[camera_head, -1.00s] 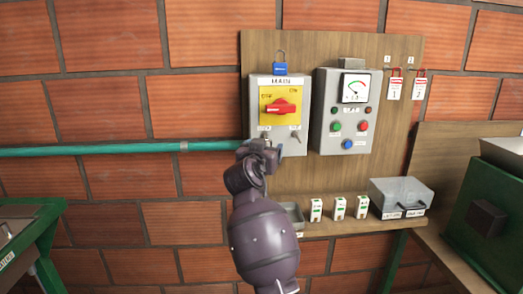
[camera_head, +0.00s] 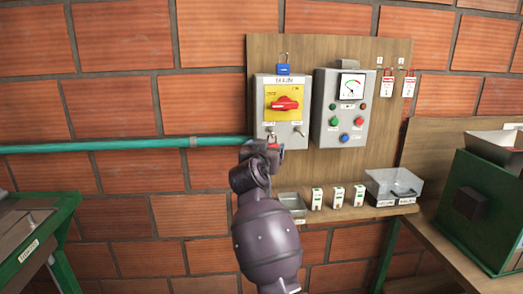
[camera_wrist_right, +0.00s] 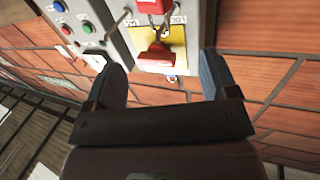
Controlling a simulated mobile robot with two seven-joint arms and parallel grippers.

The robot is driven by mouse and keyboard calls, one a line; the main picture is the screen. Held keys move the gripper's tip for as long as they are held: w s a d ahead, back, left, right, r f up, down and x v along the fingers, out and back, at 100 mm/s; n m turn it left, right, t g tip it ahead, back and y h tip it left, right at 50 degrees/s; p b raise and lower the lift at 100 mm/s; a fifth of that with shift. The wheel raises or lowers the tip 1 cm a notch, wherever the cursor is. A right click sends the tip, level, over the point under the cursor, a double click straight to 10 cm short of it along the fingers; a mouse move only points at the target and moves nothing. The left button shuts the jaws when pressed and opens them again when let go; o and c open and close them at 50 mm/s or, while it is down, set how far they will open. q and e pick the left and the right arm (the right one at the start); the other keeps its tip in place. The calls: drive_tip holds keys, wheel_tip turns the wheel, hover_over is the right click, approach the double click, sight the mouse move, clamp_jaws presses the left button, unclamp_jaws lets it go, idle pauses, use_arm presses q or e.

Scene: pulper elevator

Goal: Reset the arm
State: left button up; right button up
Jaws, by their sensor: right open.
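My right gripper (camera_head: 266,150) is at the lower edge of the grey MAIN switch box (camera_head: 284,132), with its arm rising from the bottom. In the right wrist view the two dark fingers (camera_wrist_right: 162,80) are spread, with nothing visible between them. Beyond them, upside down, is the red rotary switch (camera_wrist_right: 155,56) on its yellow plate (camera_head: 298,116). A red block (camera_wrist_right: 152,5), which looks like a padlock, shows by the box's lower edge, apart from the fingers. A bit of red also shows by the gripper tip in the head view. My left gripper is not in view.
A control box (camera_head: 341,128) with a dial and buttons is to the right. A teal pipe (camera_head: 120,146) crosses the brick wall; a green machine (camera_head: 490,210) is at right.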

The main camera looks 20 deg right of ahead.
drive_tip(key=a+r+n+t+y, duration=0.3)
drive_tip(key=a+n+t+y, duration=0.1)
drive_tip(key=n, duration=0.1)
drive_tip(key=s+d+f+n+g+y, duration=0.1)
drive_tip(key=s+d+f+g+y, duration=0.1)
drive_tip(key=s+f, duration=1.7)
drive_tip(key=s+d+f+n+g+y, duration=0.2)
drive_tip(key=s+f+g, duration=0.3)
drive_tip(key=s+f, duration=1.5)
wheel_tip(320, 180, down, 5)
drive_tip(key=shift+d+f+y, duration=0.1)
drive_tip(key=shift+d+y, duration=0.35)
drive_tip(key=shift+y, duration=0.45)
drive_tip(key=shift+s, duration=0.1)
